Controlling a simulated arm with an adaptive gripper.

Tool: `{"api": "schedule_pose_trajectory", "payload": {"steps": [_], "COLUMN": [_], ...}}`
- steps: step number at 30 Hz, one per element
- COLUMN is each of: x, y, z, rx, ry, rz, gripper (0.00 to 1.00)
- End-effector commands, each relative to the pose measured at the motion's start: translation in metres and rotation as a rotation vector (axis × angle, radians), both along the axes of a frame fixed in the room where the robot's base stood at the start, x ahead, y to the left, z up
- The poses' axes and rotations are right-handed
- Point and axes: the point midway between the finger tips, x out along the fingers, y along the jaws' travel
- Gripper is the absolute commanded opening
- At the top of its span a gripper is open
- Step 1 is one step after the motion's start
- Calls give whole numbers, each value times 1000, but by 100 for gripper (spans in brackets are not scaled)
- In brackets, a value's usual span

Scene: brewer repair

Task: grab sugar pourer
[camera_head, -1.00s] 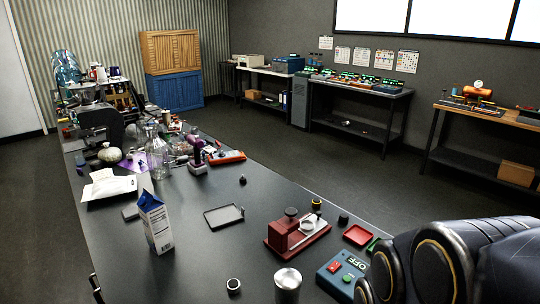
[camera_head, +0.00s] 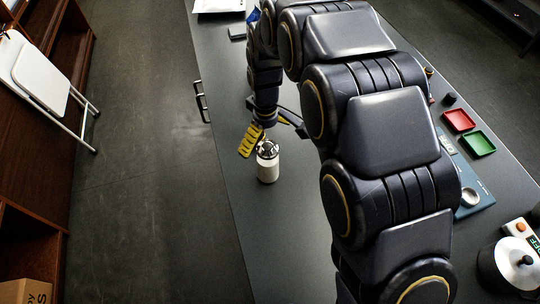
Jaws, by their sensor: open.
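The sugar pourer, a small white jar with a shiny metal top (camera_head: 267,166), stands upright on the dark table (camera_head: 232,190). My gripper (camera_head: 275,138) is open just beyond the pourer's metal top. One finger with a yellow ribbed pad is at the left, and a dark finger reaches to the right. The fingers spread around the top's far side in the picture. I cannot tell whether either one touches it. My arm hides much of the table to the right and behind.
A red tray (camera_head: 459,120) and a green tray (camera_head: 479,143) lie at the right. A kettle-like metal pot (camera_head: 515,262) is at the lower right. The table's left edge has a handle (camera_head: 202,101). A white folding chair (camera_head: 42,76) stands at the left, across clear floor.

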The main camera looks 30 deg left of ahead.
Motion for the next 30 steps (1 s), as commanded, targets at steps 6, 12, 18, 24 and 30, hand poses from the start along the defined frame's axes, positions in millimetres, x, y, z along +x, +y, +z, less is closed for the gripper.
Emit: {"api": "schedule_pose_trajectory", "payload": {"steps": [6, 12, 18, 24, 30], "x": [1, 6, 7, 7, 7], "y": [0, 1, 2, 2, 2], "z": [-22, -47, -70, -70, -70], "rx": [-1, -5, -1, 0, 0], "ry": [0, 6, 1, 0, 0], "rz": [-2, -3, -3, -3, -4], "gripper": [98, 98, 98, 98, 29]}}
